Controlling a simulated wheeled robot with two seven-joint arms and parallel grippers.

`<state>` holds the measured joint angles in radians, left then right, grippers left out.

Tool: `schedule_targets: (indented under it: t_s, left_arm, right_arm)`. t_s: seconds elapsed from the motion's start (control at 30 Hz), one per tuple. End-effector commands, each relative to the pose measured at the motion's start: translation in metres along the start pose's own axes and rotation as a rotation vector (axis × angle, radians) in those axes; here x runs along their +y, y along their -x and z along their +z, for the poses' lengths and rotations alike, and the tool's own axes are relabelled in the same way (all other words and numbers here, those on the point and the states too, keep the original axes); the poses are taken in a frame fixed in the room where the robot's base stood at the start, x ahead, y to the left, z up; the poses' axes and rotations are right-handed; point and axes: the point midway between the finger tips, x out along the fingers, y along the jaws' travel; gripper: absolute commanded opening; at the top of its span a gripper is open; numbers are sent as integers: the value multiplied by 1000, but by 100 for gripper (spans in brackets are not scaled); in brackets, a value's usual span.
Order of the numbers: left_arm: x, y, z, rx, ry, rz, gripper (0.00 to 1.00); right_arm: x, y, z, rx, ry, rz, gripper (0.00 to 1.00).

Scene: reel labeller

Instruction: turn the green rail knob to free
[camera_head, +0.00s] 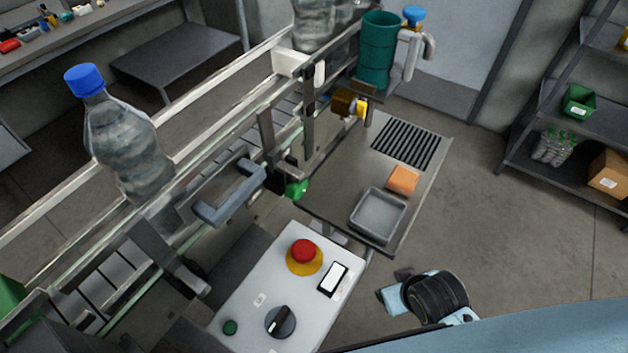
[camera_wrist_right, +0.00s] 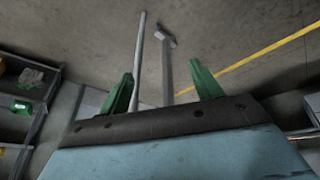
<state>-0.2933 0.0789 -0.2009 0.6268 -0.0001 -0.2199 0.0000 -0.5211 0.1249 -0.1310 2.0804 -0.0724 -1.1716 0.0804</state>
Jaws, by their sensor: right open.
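The green rail knob (camera_head: 296,189) is a small green knob on the near side of the conveyor rail, just right of the grey-blue handle (camera_head: 230,194). It is small in the head view and its setting cannot be told. My right gripper (camera_wrist_right: 162,82) is open and empty in the right wrist view, its two green fingers apart with only floor and posts beyond. In the head view my right arm shows low on the right, well away from the knob. My left gripper is not in view.
A control box (camera_head: 285,290) with a red button (camera_head: 303,251) and black dial (camera_head: 280,322) stands in front of the knob. A side table (camera_head: 330,195) holds a grey tray (camera_head: 378,215) and orange block (camera_head: 403,179). A bottle (camera_head: 127,145) stands on the conveyor.

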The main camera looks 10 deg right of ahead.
Motion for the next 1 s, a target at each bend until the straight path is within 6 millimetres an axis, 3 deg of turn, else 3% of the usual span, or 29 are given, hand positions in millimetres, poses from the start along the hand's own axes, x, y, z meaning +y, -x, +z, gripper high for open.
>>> schedule_targets:
  t_s: [0.03, 0.17, 0.23, 0.5, 0.67, 0.83, 1.0]
  left_arm:
    - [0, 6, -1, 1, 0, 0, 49]
    - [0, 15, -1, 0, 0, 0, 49]
    - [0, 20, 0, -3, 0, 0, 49]
    - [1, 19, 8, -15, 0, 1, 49]
    - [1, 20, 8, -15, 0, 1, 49]
    - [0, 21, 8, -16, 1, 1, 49]
    - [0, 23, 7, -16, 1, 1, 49]
  right_arm:
    - [3, 20, -10, 15, -5, 4, 64]
    - [12, 60, -30, 65, -29, 29, 64]
    - [26, 82, -52, 162, -67, 79, 64]
    - [58, 88, -105, 487, -138, 179, 64]
    - [66, 102, -140, 738, -127, 181, 64]
    - [50, 126, -175, 1045, -22, 58, 64]
    - [8, 142, -178, 1222, 158, -200, 64]
